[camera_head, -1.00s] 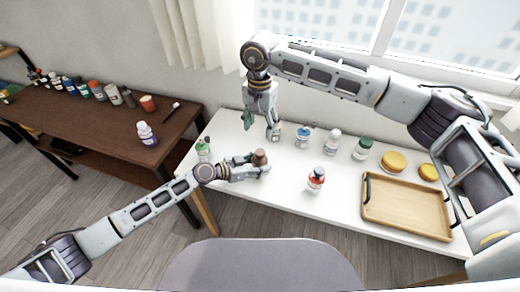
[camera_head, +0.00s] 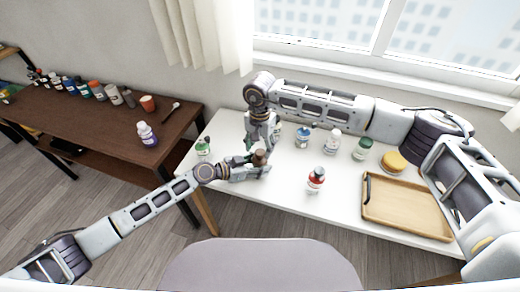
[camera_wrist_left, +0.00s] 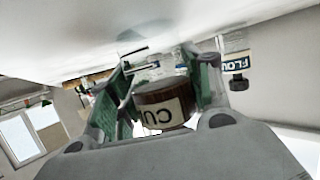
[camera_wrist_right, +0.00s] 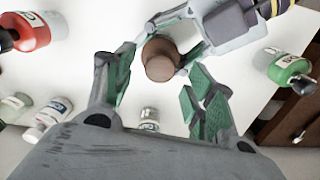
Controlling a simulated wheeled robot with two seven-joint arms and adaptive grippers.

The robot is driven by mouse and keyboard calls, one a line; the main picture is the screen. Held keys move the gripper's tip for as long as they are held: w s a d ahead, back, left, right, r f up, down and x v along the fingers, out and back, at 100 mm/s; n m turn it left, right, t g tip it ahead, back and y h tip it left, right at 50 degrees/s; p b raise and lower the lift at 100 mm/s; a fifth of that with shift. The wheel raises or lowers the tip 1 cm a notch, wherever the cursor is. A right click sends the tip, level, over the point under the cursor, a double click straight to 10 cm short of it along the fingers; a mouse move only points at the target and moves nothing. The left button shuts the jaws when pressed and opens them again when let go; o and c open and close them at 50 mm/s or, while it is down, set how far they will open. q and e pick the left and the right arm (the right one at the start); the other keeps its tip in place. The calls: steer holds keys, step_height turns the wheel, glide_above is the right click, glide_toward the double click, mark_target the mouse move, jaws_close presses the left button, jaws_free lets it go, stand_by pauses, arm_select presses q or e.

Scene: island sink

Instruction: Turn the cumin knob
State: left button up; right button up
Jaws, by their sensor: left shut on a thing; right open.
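My left gripper (camera_head: 257,168) is shut on the jar from the side. My right gripper (camera_head: 260,146) is open and points down just above the jar. In the right wrist view the brown top (camera_wrist_right: 160,58) shows between and beyond its green-padded fingers; I cannot tell whether they touch it.
Several jars stand along the back, near the blue one (camera_head: 303,138). A wooden tray (camera_head: 408,207) lies at the right. A dark table (camera_head: 100,135) with more jars is at the left.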

steer(key=shift+f, duration=0.95)
steer(key=c, duration=1.1)
steer(key=shift+m, duration=0.4)
steer(key=m, duration=1)
steer(key=shift+m, duration=0.3)
steer(key=m, duration=1)
steer(key=shift+m, duration=0.3)
